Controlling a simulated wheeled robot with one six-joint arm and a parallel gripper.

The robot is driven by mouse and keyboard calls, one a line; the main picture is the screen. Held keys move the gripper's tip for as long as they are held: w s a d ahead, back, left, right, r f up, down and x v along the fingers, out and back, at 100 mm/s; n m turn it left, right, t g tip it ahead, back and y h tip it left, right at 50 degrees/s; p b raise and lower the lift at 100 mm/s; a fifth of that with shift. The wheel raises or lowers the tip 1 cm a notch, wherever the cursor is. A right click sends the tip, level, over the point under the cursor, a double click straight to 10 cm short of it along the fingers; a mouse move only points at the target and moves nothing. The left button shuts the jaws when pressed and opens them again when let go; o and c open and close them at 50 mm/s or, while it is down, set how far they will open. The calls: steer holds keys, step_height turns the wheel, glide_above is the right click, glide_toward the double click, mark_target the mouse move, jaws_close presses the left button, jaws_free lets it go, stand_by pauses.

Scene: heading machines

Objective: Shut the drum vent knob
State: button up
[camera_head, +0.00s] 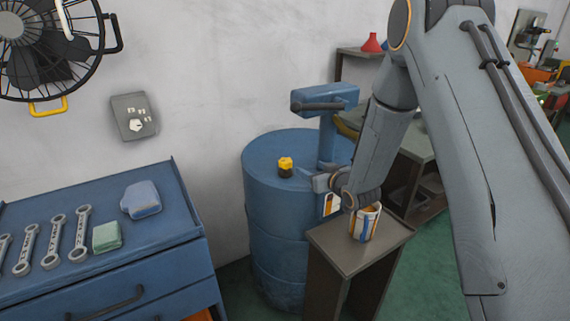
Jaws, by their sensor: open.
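The drum vent knob (286,167) is a small yellow cap on a dark base. It stands on the top of the blue drum (268,215), left of the drum's middle. My gripper (309,177) is over the right front part of the drum top, just right of the knob and pointing left at it. Its jaws are open and small in the view, and a gap seems to lie between them and the knob. Whether the knob is turned open or shut cannot be told from here.
A blue pump with a dark handle (322,106) rises from the drum behind my gripper. A small stand (330,240) with a striped can (365,222) is in front right. A blue tool cabinet (150,258) with wrenches stands left. A wall fan (45,45) hangs upper left.

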mark_target(289, 165)
steer(key=a+y, duration=0.1)
steer(key=a+f+n+y, duration=0.1)
steer(key=a, duration=0.1)
steer(key=a+t+y, duration=0.1)
steer(key=a+y, duration=0.1)
steer(key=shift+w+a+f+n, duration=0.15)
steer(key=shift+w+f+n, duration=0.05)
steer(key=shift+f+n, duration=0.1)
steer(key=shift+p+x, duration=0.95)
steer(key=shift+x, duration=2.8)
steer(key=shift+r, duration=0.1)
steer(key=c, duration=1.1)
